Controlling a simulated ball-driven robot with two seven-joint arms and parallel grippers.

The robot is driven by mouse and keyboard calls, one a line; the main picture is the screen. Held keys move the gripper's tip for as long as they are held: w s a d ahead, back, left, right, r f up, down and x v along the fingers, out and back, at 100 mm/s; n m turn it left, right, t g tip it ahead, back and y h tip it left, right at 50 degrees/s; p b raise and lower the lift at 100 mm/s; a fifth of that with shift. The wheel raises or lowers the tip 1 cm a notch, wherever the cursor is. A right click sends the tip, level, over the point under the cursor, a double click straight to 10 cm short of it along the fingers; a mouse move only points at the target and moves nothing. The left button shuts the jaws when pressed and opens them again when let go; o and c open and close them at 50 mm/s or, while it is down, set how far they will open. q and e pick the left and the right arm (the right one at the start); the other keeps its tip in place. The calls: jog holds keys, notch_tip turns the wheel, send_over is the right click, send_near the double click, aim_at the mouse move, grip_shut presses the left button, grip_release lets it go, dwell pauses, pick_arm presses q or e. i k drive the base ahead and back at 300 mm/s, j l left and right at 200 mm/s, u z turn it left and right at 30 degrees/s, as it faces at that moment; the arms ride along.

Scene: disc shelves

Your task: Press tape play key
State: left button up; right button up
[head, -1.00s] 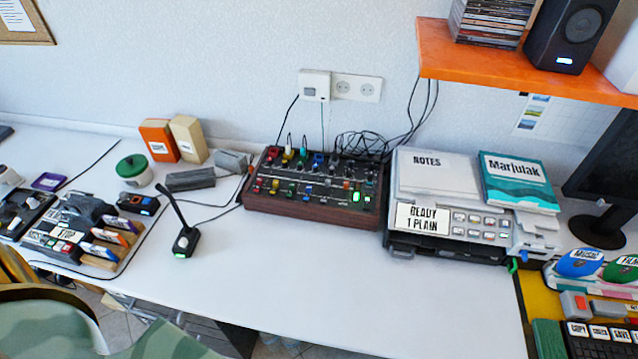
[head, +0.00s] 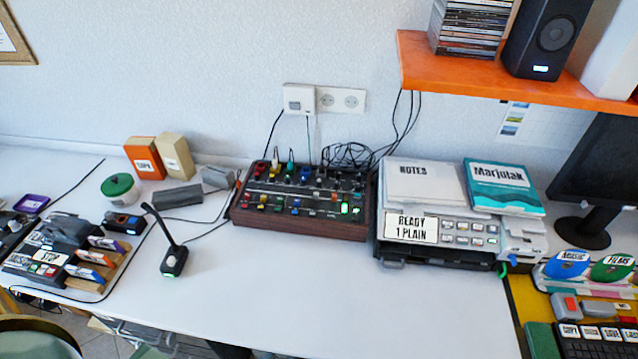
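A dark grey tape machine (head: 62,232) appears to sit at the left of the white desk. Its front carries a white label reading STOP and small red and green keys (head: 46,271). Other lettering beside STOP is too small to read surely, and I cannot make out which key is play. Several cassettes (head: 95,257) stand in a wooden rack just right of the machine. Neither of my grippers is in view, so nothing touches the machine in this picture.
A desk microphone (head: 174,262) stands right of the cassettes. A mixer (head: 300,234) with colored knobs is at the middle back. A printer (head: 440,232) reading READY 1 PLAIN is right of it. An orange shelf (head: 480,78) overhangs the right. The front middle desk is clear.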

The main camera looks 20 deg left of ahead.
aim_at(34, 268)
jog(key=u, duration=0.5)
jog(key=k+u, duration=0.1)
jog(key=u, duration=0.4)
jog(key=l+u, duration=0.1)
jog(key=u, duration=0.4)
jog(key=k+u, duration=0.1)
jog(key=u, duration=0.9)
